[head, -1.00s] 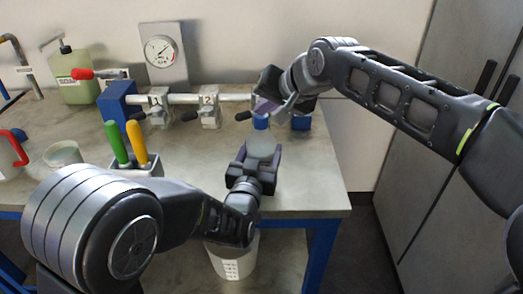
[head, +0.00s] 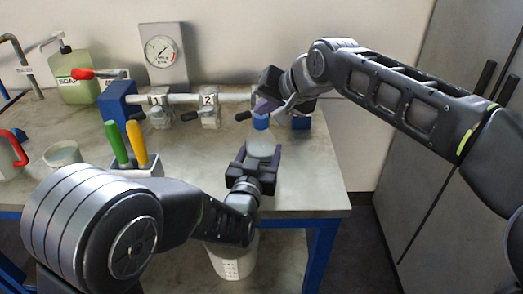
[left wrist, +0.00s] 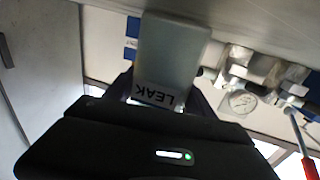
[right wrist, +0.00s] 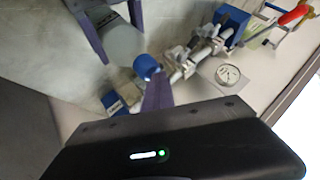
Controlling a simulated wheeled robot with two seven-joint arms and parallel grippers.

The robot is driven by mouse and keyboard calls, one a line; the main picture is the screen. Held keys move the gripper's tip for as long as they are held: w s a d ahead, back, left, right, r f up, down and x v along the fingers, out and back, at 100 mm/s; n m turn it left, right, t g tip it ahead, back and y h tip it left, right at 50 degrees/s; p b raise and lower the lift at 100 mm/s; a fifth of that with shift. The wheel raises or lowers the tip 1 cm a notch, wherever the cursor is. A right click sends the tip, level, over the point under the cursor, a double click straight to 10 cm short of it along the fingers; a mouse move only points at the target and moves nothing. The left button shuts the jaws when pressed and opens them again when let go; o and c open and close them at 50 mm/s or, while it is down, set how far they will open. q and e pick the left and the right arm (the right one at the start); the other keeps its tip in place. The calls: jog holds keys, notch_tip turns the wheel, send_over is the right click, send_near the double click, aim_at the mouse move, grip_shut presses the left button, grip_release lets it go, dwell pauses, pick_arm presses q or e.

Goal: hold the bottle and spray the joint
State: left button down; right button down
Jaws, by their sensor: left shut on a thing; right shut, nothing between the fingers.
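A pale bottle (head: 262,144) with a blue cap (head: 261,122) stands roughly upright above the bench's front right part. My left gripper (head: 258,160) is shut on its sides. In the left wrist view the bottle (left wrist: 170,55) shows the word LEAK. My right gripper (head: 265,104) is shut and empty just above the cap. In the right wrist view its fingers (right wrist: 156,92) overlap the edge of the cap (right wrist: 146,66); I cannot tell whether they touch it. A horizontal pipe (head: 183,98) carries grey flanged joints, one marked 2 (head: 209,107); its right end is partly hidden by my right gripper.
A pressure gauge (head: 162,50) stands behind the pipe. A holder with green (head: 116,143) and yellow (head: 137,144) handles, a bowl (head: 62,154) and a green jerrycan (head: 73,75) are to the left. A white bucket (head: 232,262) is below. The bench's right front (head: 315,185) is clear.

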aim_at(266, 121)
jog(key=shift+s+d+f, duration=0.1)
jog(key=shift+d+f, duration=0.05)
jog(key=shift+f, duration=0.65)
jog(key=shift+s+d+f, duration=0.1)
jog(key=shift+d+f, duration=0.05)
jog(key=shift+f, duration=0.85)
jog(key=shift+r, duration=0.1)
jog(key=shift+a+r, duration=0.15)
jog(key=shift+r, duration=1.5)
jog(key=shift+a+r, duration=0.1)
jog(key=shift+r, duration=1.55)
jog(key=shift+r, duration=0.1)
notch_tip(266, 121, up, 5)
jog(key=shift+w+f, duration=0.1)
